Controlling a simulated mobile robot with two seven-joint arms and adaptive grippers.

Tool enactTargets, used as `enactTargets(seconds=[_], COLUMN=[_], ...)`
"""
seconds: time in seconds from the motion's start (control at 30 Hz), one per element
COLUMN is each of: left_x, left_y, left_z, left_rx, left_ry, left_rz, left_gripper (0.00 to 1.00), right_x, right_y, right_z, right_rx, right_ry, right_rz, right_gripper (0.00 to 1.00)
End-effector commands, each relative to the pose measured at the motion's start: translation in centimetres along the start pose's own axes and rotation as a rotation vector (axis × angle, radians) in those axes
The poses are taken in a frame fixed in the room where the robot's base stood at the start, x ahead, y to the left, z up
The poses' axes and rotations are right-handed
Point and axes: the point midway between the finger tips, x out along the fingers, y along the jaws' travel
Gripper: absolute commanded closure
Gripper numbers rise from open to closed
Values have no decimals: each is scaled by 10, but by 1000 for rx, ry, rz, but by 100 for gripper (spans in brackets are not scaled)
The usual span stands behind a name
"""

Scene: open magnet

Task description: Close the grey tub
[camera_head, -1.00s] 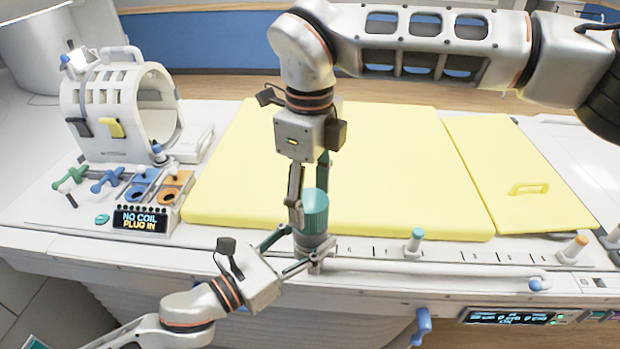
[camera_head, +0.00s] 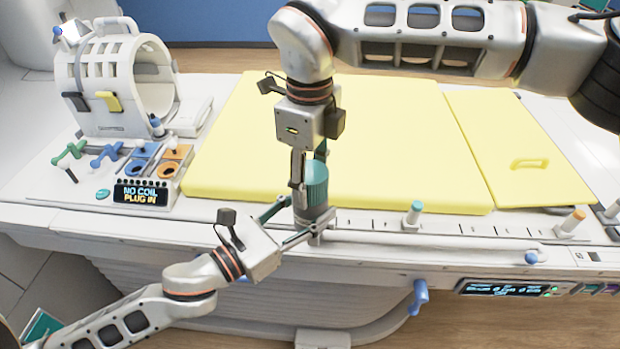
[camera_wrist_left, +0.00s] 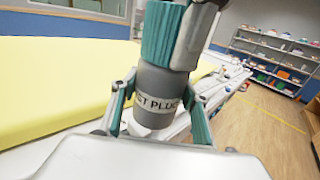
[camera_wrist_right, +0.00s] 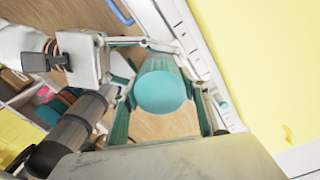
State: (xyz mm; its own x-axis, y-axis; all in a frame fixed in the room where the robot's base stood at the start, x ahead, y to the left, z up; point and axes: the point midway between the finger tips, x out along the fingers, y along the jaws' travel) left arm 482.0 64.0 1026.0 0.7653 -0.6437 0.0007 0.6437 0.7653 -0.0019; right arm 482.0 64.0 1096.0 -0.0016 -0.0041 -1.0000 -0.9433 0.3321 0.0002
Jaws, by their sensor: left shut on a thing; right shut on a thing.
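The grey tub (camera_head: 314,213) stands upright at the near edge of the bench, with a ribbed teal lid (camera_head: 315,178) on top. In the left wrist view the tub (camera_wrist_left: 157,88) has a white label, partly hidden, and the lid (camera_wrist_left: 160,35) sits directly above it; I cannot tell how tightly it is seated. My left gripper (camera_head: 308,232) is shut on the grey body from the near side. My right gripper (camera_head: 308,182) points down from above, its fingers on either side of the lid. The right wrist view shows the lid's round top (camera_wrist_right: 160,92) between those fingers.
A yellow pad (camera_head: 390,140) lies just behind the tub. A white coil (camera_head: 115,80) and a display box (camera_head: 143,193) stand at left. Teal-topped (camera_head: 414,212) and orange-topped (camera_head: 572,221) pegs stand along the near edge to the right.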

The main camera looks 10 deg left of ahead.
Motion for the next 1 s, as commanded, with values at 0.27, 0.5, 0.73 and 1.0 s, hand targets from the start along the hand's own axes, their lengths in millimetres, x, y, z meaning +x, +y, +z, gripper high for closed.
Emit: enactTargets(seconds=[0.27, 0.5, 0.73, 1.0], left_x=[0, 0, 0, 0], left_y=[0, 0, 0, 0], left_z=[2, 2, 2, 2], left_rx=[0, 0, 0, 1], left_ry=[-4, -4, -4, -4], left_rz=[-1, -1, -1, -1], left_gripper=[100, 100, 100, 100], right_x=[0, -2, -32, -87], right_y=[-1, -1, -1, -2], right_z=[0, 0, 0, 0], right_rx=[1, 1, 2, 3], right_ry=[0, 0, -2, -2], right_rz=[-1, -2, -4, -5], right_gripper=[36, 36, 36, 36])
